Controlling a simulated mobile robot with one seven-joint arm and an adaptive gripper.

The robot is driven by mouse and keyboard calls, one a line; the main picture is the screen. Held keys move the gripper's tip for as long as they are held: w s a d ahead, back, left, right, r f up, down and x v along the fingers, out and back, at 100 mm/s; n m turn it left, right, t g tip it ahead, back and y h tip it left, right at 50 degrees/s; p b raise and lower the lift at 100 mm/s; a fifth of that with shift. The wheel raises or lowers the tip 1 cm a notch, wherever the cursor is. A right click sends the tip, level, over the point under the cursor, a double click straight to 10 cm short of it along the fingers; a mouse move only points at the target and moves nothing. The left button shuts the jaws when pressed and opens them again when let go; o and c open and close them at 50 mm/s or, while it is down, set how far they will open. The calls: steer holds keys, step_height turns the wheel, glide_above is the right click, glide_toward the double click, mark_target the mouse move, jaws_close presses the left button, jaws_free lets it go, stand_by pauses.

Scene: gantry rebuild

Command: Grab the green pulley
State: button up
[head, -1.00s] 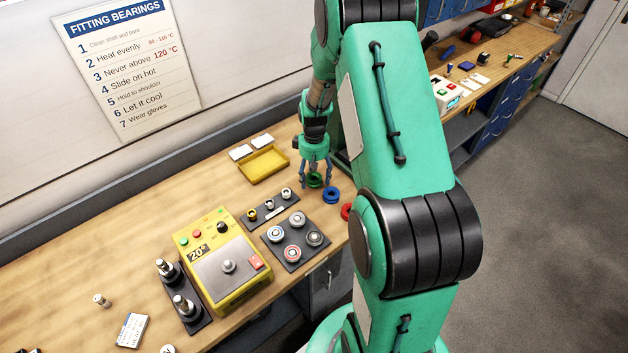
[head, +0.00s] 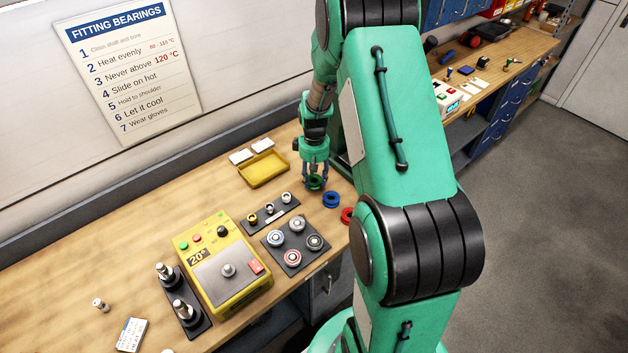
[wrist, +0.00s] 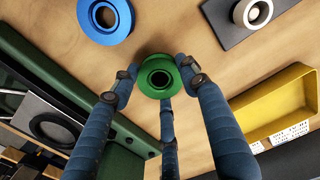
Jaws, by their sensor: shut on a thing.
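The green pulley (wrist: 146,79) is a round flanged wheel with a dark centre bore. In the wrist view it sits between the fingers of my gripper (wrist: 160,80), which are closed against its rim. In the head view the green pulley (head: 315,183) shows under my gripper (head: 315,178), at the back part of the bench. I cannot tell whether it touches the bench top or is slightly raised.
A blue pulley (head: 331,200) lies just right of my gripper, and a red one (head: 347,215) is partly hidden by my arm. A yellow tray (head: 263,168) stands to the left. A dark plate with bearings (head: 275,255) and a yellow heater (head: 222,262) lie nearer.

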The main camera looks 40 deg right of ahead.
step_height(320, 180, up, 2)
steer(key=shift+r, duration=0.2)
steer(key=s+a, duration=0.2)
steer(key=s, duration=0.2)
steer(key=s+a+r, duration=0.1)
steer(key=s+a, duration=0.2)
steer(key=s, duration=0.2)
steer(key=s+a+p, duration=0.1)
steer(key=s+a, duration=0.1)
steer(key=s, duration=0.3)
steer(key=shift+s+a+r, duration=0.1)
steer(key=shift+a+r, duration=0.05)
steer(key=shift+r, duration=0.15)
